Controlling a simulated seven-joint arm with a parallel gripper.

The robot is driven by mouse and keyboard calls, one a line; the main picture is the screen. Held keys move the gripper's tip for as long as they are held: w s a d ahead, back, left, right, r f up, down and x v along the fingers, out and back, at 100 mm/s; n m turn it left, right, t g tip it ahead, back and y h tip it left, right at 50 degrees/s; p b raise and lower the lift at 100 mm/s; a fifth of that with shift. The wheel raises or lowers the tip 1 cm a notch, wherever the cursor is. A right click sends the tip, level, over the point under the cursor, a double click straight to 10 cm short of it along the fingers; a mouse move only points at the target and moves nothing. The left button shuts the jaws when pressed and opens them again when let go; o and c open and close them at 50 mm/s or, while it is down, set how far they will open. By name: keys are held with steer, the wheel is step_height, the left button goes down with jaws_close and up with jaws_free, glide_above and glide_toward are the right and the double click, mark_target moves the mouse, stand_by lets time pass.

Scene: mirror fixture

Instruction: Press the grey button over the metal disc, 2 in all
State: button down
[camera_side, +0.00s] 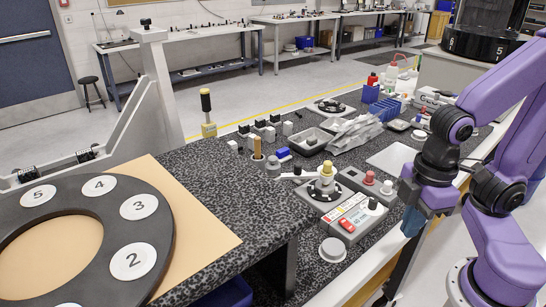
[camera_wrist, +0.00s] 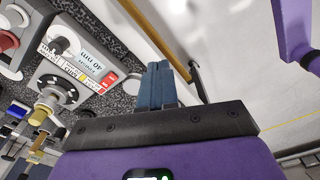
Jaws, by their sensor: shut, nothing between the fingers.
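A round grey button-like piece (camera_side: 333,247) sits over a wider pale disc near the front edge of the speckled work surface; I cannot clearly tell cap from disc. A grey round piece (camera_wrist: 133,80) beside the red switch in the wrist view looks like the same thing, partly hidden by my fingers. My gripper (camera_side: 413,222), with blue fingers, is to the right of it and higher, apart from it. In the wrist view my gripper (camera_wrist: 158,82) shows its fingers together, with nothing between them.
A grey box with a red switch (camera_side: 346,225) stands just behind the button. A dial with a brass knob (camera_side: 327,168) and a red knob (camera_side: 369,178) are further back. A white tray (camera_side: 392,158) and small blocks fill the bench. A numbered black ring (camera_side: 160,235) lies at left.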

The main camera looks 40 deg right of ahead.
steer(key=w+a+r+m+t+y, duration=0.1)
steer(key=w+a+r+t, duration=0.15)
steer(key=w, duration=0.55)
steer(key=w+a+r+t+y, duration=0.1)
steer(key=w+a+r+t, duration=0.15)
steer(key=w, duration=0.65)
step_height(320, 180, up, 8)
steer(key=t, duration=0.4)
glide_above(276, 159)
steer(key=shift+h, duration=0.3)
step_height(276, 159, down, 6)
steer(key=shift+f, duration=0.15)
steer(key=shift+w+f, duration=0.1)
steer(key=shift+f, duration=1.15)
steer(key=shift+f, duration=0.1)
steer(key=shift+f, duration=0.3)
